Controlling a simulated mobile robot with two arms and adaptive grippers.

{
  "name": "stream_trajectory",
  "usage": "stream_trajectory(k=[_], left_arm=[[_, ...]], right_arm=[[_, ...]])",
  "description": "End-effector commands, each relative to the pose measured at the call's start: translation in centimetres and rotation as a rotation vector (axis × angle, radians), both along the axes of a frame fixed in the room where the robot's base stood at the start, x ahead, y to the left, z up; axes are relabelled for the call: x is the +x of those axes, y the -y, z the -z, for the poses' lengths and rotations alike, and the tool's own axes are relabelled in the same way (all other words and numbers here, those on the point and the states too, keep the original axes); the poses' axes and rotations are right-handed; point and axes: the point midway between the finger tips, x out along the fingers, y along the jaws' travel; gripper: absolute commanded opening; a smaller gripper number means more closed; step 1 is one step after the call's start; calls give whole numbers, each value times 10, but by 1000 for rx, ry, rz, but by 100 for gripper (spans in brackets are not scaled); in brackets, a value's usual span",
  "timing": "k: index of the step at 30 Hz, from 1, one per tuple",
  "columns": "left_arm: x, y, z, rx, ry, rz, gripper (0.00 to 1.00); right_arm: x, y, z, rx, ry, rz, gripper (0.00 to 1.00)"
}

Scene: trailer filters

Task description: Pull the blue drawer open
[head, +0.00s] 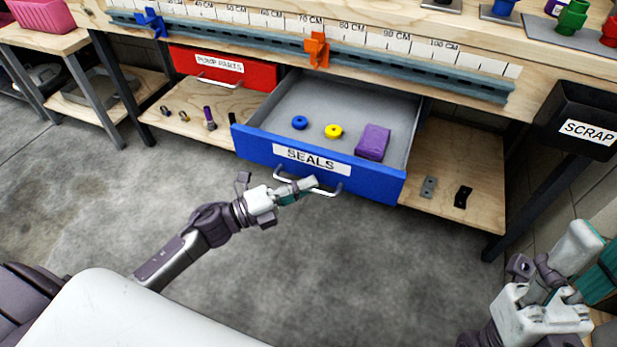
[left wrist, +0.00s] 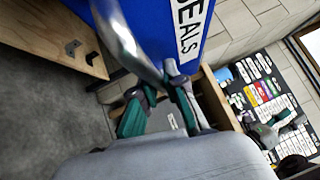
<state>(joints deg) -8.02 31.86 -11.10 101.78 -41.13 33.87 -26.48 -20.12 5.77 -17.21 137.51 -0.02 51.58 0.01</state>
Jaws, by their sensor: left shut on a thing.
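The blue drawer (head: 375,183), labelled SEALS, is pulled out from under the workbench, its inside showing. It holds a blue ring (head: 299,122), a yellow ring (head: 333,131) and a purple block (head: 373,142). My left gripper (head: 297,189) is shut on its silver handle (head: 334,191) at the front. In the left wrist view the blue front (left wrist: 150,22) and the handle (left wrist: 122,40) are close to the left fingers (left wrist: 160,105). My right gripper (head: 585,268) is at the lower right, away from the drawer; its finger gap is unclear.
A shut red drawer (head: 222,68) labelled PUMP PARTS is to the left. The lower shelf (head: 455,150) carries small parts on both sides. A black SCRAP bin (head: 585,115) hangs at the right. The floor (head: 330,265) before the drawer is clear.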

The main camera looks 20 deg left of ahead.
Motion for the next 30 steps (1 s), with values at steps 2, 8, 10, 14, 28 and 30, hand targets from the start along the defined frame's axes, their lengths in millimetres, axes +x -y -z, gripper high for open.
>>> stream_trajectory(k=[2, 8, 10, 14, 28, 30], left_arm=[[-1, -1, 0, -1, 0, -3, 0], [-2, -1, 0, 0, 1, -3, 0], [-1, -1, 0, -1, 0, -3, 0], [-1, -1, 0, -1, 0, -3, 13], [-3, -1, 0, 0, 0, -1, 37], [-6, -5, 1, 0, -1, -1, 37]], right_arm=[[0, 0, -1, 0, 0, 0, 40], [0, 0, -1, 0, 0, 0, 40], [0, 0, -1, 0, 0, 0, 40], [0, 0, -1, 0, 0, 0, 40], [0, 1, -2, 2, 5, 2, 40], [0, 1, -2, 2, 4, 2, 40]])
